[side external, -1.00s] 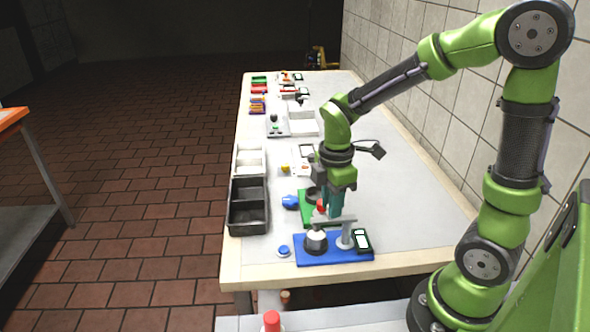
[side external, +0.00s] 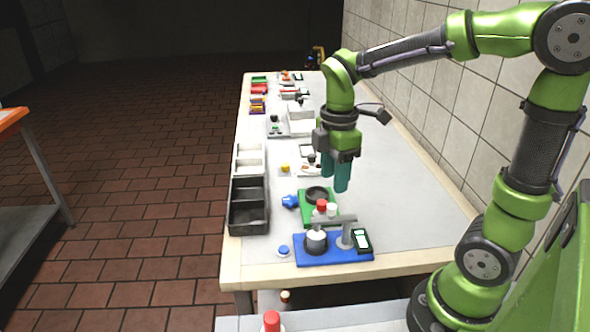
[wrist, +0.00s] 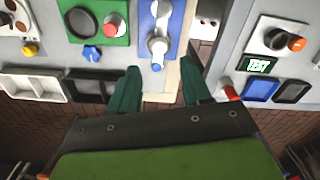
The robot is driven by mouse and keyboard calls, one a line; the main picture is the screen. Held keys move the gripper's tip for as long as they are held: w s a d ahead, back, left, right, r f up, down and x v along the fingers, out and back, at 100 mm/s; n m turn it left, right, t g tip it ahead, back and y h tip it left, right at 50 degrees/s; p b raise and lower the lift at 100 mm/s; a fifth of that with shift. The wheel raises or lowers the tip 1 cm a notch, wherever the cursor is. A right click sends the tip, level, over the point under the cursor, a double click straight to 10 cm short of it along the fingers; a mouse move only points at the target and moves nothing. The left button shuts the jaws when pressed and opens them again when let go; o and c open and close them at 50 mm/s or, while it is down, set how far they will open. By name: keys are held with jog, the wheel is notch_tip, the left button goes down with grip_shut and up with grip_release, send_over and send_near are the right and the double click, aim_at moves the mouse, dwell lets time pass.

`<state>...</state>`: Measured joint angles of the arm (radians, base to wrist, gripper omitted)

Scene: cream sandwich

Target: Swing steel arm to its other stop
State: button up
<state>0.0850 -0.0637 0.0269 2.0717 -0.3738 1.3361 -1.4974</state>
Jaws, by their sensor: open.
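The steel arm (side external: 333,219) is a flat grey bar on a grey post (side external: 346,237), standing on a blue base plate (side external: 312,258). The wrist view shows the steel arm (wrist: 158,46) on the blue plate beyond my fingers. My gripper (side external: 335,183) is open and empty, raised above the table near the green plate (side external: 305,206). Its teal fingers (wrist: 160,72) are apart in the wrist view. Nothing is between them.
The green plate holds a dark ring (side external: 317,194) and a red-topped part (side external: 321,205). A blue knob (side external: 290,201), a blue button (side external: 283,251) and a black tray (side external: 248,224) lie left. The table's right side is clear.

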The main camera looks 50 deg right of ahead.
notch_tip(320, 180, up, 9)
jog(key=shift+r, duration=0.2)
dwell(0.3)
jog(key=s+a+f+m+t+y, duration=0.1)
jog(key=s+a+f+m+t, duration=0.1)
jog(key=m, duration=0.6)
jog(key=s+a+f+m+t+y, duration=0.1)
jog(key=s+a+f+m+t, duration=0.1)
jog(key=m, duration=0.6)
jog(key=s+a+t, duration=0.1)
jog(key=s+t, duration=0.1)
jog(key=t, duration=0.1)
jog(key=shift+s, duration=0.2)
